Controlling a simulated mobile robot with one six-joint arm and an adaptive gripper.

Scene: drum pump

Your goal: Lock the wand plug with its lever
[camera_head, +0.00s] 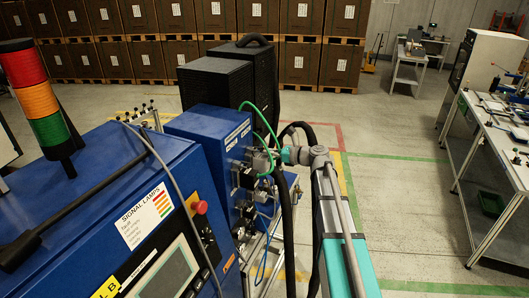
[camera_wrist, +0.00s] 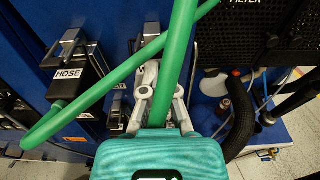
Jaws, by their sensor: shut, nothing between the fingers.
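My gripper (camera_wrist: 158,72) is shut and empty, its grey fingers pointing at the blue panel; a thick green hose crosses in front and hides part of them. In the head view my gripper (camera_head: 262,161) is at the connector side of the blue cabinet. A black plug housing with a metal lever (camera_wrist: 152,32) is just beyond my fingertips; the hose covers much of it, and no label can be read, so I cannot confirm it is the wand plug. Whether my fingers touch its lever, and whether the lever is locked, I cannot tell.
A black connector labelled HOSE (camera_wrist: 72,78) with a metal latch stands left of my gripper. A black ribbed hose (camera_wrist: 240,115) hangs at the right. The blue control cabinet (camera_head: 110,190) with a signal lamp (camera_head: 38,100) stands left. Open floor (camera_head: 395,190) lies right of my arm.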

